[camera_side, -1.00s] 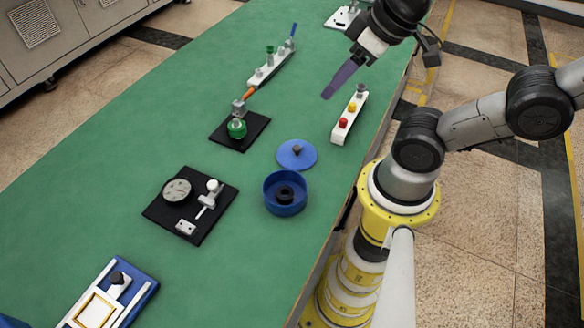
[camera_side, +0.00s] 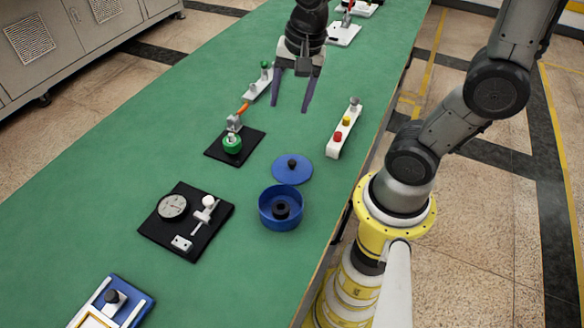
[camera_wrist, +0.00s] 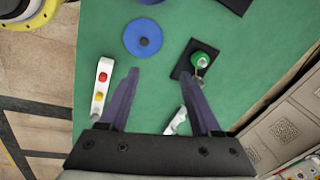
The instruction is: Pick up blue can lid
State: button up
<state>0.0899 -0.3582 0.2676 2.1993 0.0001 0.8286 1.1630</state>
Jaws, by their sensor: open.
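The blue can lid (camera_side: 283,176) is a flat round disc with a dark knob in its middle. It lies on the green table, just behind the open blue can (camera_side: 271,220) in the side view. In the wrist view the lid (camera_wrist: 152,38) is at the top centre, beyond the fingertips. My gripper (camera_side: 289,108) is open and empty, with two purple fingers pointing down above the table, behind the lid. The fingers (camera_wrist: 165,75) also show in the wrist view, spread apart with nothing between the tips.
A white block with red and yellow buttons (camera_side: 341,140) stands right of the lid. A black plate with a green knob (camera_side: 232,146) lies to the left. A dial gauge plate (camera_side: 181,235) is nearer. Green table (camera_side: 130,170) is bare at left.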

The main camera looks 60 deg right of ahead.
jog(key=m+g, duration=0.1)
jog(key=g, duration=0.1)
send_over(292, 161)
notch_tip(292, 161, down, 6)
notch_tip(292, 161, down, 14)
jog(key=shift+r, duration=0.15)
grip_shut()
dwell(0.4)
